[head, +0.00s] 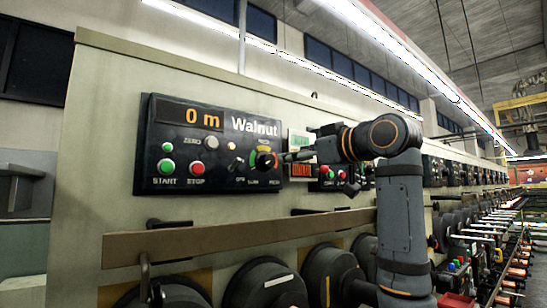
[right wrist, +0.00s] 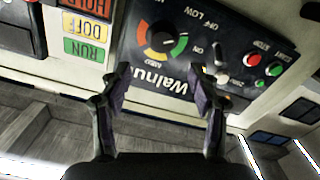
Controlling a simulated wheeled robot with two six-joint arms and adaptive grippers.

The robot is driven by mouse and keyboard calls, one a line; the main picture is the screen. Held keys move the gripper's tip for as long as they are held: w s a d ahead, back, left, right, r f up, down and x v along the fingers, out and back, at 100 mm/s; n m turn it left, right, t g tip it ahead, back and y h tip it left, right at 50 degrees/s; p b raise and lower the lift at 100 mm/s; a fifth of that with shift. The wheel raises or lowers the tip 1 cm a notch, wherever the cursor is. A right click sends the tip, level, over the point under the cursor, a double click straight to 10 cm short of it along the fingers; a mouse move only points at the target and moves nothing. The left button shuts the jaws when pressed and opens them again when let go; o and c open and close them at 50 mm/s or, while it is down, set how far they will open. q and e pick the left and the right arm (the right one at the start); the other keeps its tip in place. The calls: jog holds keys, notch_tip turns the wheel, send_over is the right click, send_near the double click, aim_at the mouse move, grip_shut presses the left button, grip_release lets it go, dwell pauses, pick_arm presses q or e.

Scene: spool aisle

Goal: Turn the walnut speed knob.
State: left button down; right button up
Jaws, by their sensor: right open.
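The walnut speed knob (head: 266,160) is on the dark panel labelled "Walnut" (head: 220,178) in the head view, partly covered by my gripper. My right gripper (head: 287,157) reaches in from the right, close in front of the knob. In the right wrist view my right gripper (right wrist: 160,72) is open and empty, one finger toward each side of the knob; touch is not visible. My left gripper is not in view.
The panel has a display reading "0 m" (head: 190,117), a green start button (head: 166,167), a red stop button (head: 197,168) and a small switch (head: 235,165). Coloured tags, one green "RUN" (right wrist: 84,51), sit beside the panel. A long rail (head: 210,241) runs below, above dark spools (head: 265,285).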

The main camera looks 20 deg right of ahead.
aim_at(271, 161)
jog(key=x, duration=0.2)
jog(key=p+x, duration=0.1)
jog(key=x, duration=0.2)
jog(key=shift+w+a+p, duration=0.2)
jog(key=shift+a+p, duration=0.1)
jog(key=shift+a, duration=0.15)
jog(key=shift+w+a+f+p, duration=0.15)
jog(key=shift+w+a+p, duration=0.05)
jog(key=shift+w, duration=0.4)
jog(key=shift+w+a+f+p, duration=0.15)
jog(key=shift+w+a, duration=0.05)
jog(key=shift+w, duration=0.45)
jog(key=shift+p+x, duration=0.35)
jog(key=shift+x, duration=0.55)
jog(key=shift+d, duration=0.2)
jog(key=shift+w+a+f, duration=0.1)
jog(key=shift+w, duration=0.05)
jog(key=shift+c, duration=1.1)
jog(key=c, duration=0.7)
jog(key=shift+c, duration=1.3)
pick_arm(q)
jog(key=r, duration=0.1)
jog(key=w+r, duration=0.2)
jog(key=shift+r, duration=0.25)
